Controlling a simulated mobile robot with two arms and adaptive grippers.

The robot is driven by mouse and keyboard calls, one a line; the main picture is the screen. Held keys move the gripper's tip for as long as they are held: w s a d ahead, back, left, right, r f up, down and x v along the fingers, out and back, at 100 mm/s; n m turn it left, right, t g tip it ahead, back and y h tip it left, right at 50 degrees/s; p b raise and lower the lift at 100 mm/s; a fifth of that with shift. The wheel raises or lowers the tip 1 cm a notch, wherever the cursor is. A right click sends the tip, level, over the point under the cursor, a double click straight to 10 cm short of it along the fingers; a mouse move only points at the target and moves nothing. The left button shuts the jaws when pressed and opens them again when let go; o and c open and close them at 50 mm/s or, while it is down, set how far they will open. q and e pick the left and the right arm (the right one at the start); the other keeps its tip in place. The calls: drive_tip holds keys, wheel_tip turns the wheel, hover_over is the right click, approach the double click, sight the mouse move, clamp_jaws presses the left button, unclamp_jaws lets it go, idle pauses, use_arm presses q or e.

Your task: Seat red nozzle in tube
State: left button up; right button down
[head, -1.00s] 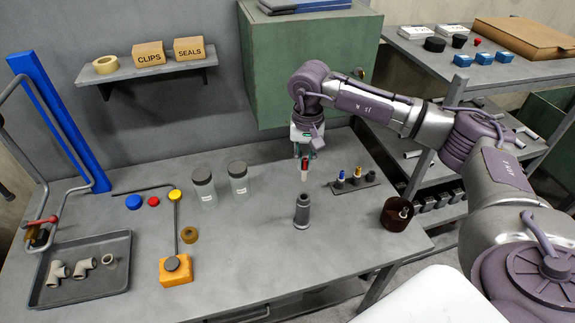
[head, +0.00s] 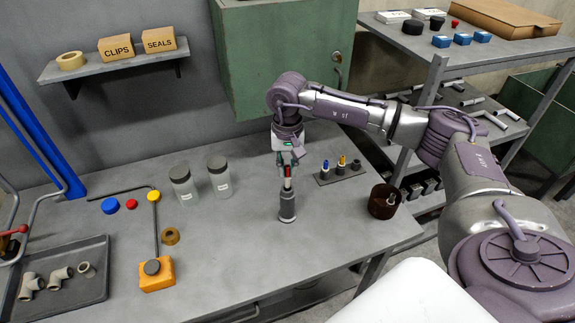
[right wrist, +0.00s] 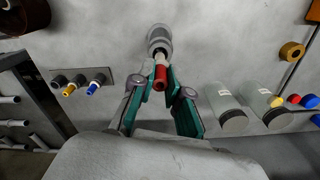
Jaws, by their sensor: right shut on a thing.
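The red nozzle (head: 287,171) has a red body and a pale lower tip. My right gripper (head: 287,165) is shut on it and holds it upright above the dark grey tube (head: 287,208), which stands upright on the bench. In the head view the tip is in line with the tube and at its mouth; I cannot tell whether it is inside. In the right wrist view the green-sided fingers (right wrist: 160,79) are around the red nozzle (right wrist: 160,76), and its tip points to the tube (right wrist: 159,40). My left gripper is not in view.
A small rack (head: 340,173) with blue and yellow nozzles stands right of the tube. A dark brown round pot (head: 383,203) is farther right. Two lidded jars (head: 220,180) stand to the left. The bench in front of the tube is clear.

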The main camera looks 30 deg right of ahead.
sight(287, 176)
idle(0.6)
drive_tip(key=shift+b, duration=0.4)
idle(0.4)
drive_tip(key=shift+f, duration=0.15)
idle(0.4)
drive_tip(key=shift+f+b, duration=0.35)
drive_tip(key=shift+b, duration=0.1)
drive_tip(key=shift+f+b, duration=0.3)
drive_tip(key=shift+f+b, duration=0.35)
drive_tip(key=shift+f+b, duration=0.65)
drive_tip(key=shift+b, duration=0.05)
idle(0.6)
drive_tip(key=c, duration=1.1)
unclamp_jaws()
